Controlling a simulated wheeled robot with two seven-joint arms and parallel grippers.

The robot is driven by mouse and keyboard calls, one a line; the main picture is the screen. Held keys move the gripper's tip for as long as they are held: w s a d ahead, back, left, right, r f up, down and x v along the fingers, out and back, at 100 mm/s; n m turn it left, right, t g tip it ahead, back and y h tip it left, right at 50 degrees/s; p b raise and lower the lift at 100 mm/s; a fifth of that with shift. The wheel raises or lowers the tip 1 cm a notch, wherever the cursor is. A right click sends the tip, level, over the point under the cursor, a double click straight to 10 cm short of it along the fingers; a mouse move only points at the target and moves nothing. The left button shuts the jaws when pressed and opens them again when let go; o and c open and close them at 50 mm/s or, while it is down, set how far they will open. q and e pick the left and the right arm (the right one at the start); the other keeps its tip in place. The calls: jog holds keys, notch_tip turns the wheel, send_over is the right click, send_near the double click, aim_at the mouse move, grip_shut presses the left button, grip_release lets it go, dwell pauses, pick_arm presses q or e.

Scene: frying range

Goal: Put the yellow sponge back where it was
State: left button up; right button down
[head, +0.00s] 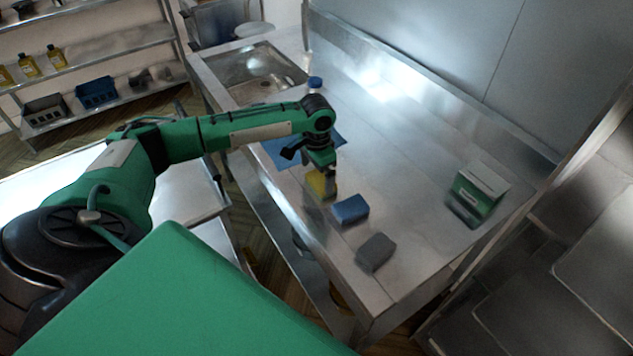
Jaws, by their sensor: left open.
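The yellow sponge (321,186) lies on the steel counter (418,195), near its front edge, at the left end of a row with a blue sponge (349,209) and a grey sponge (376,252). My left gripper (325,170) is directly above the yellow sponge, pointing down, and is open. Its fingers are small and dark here, and they hide part of the sponge's top. I cannot tell whether they touch it. My right gripper is not in view.
A blue cloth (282,153) lies left of the gripper, partly behind my arm. A green and white box (480,188) stands at the right. The counter's middle is clear.

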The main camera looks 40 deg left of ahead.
aim_at(316, 181)
pick_arm(q)
notch_tip(316, 181, up, 8)
jog(key=b, duration=0.1)
jog(key=shift+b, duration=0.3)
jog(key=shift+s+f, duration=0.1)
